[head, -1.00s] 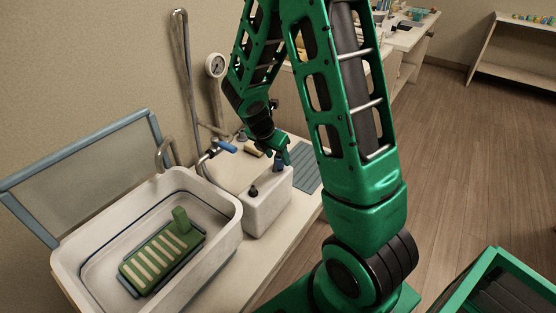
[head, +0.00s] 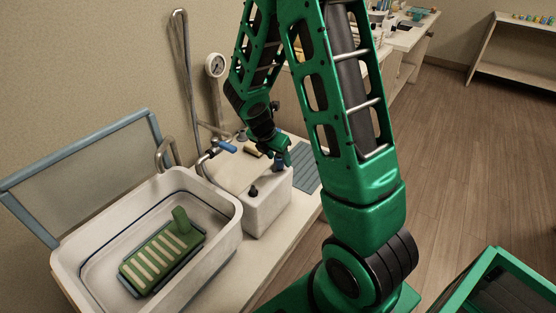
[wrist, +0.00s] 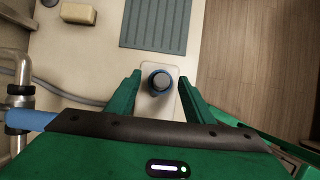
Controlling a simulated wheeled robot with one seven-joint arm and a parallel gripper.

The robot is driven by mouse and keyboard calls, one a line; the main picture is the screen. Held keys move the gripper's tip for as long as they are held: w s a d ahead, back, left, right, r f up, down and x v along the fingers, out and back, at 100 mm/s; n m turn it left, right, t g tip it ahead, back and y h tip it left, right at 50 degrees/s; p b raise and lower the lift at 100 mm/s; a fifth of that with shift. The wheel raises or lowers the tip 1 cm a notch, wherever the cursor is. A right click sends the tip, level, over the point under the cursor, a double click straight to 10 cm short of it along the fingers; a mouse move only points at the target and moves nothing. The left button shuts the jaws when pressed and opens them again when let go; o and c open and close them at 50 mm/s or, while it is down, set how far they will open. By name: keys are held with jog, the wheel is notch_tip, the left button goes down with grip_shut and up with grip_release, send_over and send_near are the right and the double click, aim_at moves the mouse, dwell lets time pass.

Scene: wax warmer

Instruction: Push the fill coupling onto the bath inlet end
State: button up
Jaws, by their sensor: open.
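The likely fill coupling (wrist: 160,82), a round grey piece with a blue ring, stands on a small pale block in the wrist view. My gripper (wrist: 157,86) is open, with one green finger on each side of the coupling and visible gaps between. In the head view my gripper (head: 279,162) is at the back right of a white box (head: 265,207); the coupling cannot be made out clearly there. The white bath (head: 226,200) is at the left. I cannot tell which part is its inlet end.
A metal pipe with a blue valve handle (head: 224,146) rises behind the bath; the handle (wrist: 30,121) is close left of my gripper in the wrist view. A grey hose (wrist: 85,98) runs nearby. A ribbed grey mat (wrist: 156,25) and tan block (wrist: 78,13) lie beyond.

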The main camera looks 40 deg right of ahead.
grip_shut()
jog(key=shift+r, duration=0.45)
dwell(0.6)
jog(key=shift+r, duration=2.7)
